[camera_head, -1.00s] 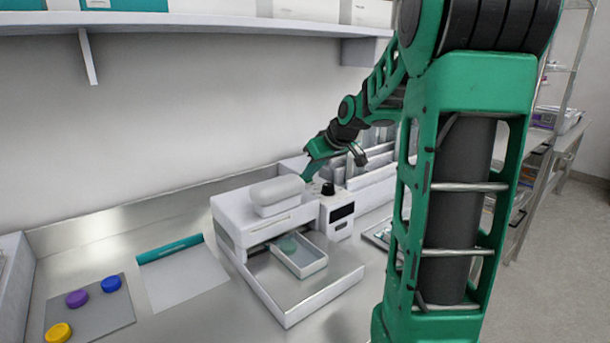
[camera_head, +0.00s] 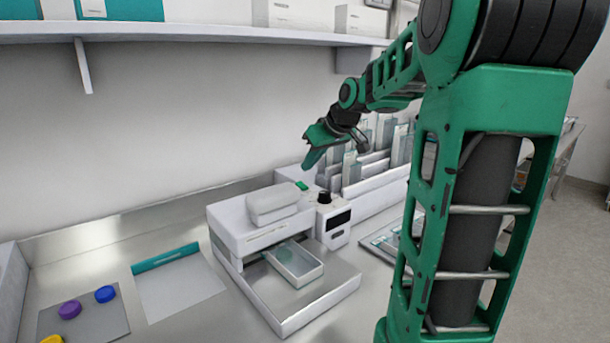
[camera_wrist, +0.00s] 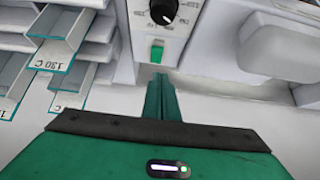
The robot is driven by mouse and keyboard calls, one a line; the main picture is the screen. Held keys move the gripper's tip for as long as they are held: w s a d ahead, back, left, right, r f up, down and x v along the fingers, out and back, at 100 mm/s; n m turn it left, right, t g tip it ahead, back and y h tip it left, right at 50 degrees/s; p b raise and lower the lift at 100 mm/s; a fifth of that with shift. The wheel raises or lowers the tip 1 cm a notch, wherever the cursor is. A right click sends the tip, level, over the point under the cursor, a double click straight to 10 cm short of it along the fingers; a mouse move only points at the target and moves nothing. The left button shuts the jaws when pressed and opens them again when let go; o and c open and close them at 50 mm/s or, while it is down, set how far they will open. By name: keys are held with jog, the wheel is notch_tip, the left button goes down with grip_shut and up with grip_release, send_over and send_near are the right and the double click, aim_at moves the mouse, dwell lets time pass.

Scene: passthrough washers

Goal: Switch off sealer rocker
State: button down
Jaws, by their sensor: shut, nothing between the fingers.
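The sealer (camera_head: 245,228) is a white machine on the steel bench, with a rounded light-grey lid on top and a tray in front. Its green rocker (camera_head: 302,187) shows behind the black knob (camera_head: 324,197). In the wrist view the green rocker (camera_wrist: 157,51) sits in a white panel below the black dial (camera_wrist: 163,11). My gripper (camera_head: 309,166) is shut and empty, above and behind the rocker. In the wrist view the closed fingertips (camera_wrist: 161,78) lie just below the rocker, apart from it in the picture. Whether the rocker is tilted on or off I cannot tell.
A rack with upright pouches (camera_head: 385,160) stands right of the sealer, close to my arm. A shelf (camera_head: 180,27) with boxes hangs above. A sheet (camera_head: 180,288) and a grey mat (camera_head: 105,322) with coloured caps lie at left.

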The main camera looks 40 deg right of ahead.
jog(key=s+r, duration=0.5)
jog(key=s, duration=0.2)
jog(key=shift+s, duration=0.3)
jog(key=shift+d+f, duration=0.1)
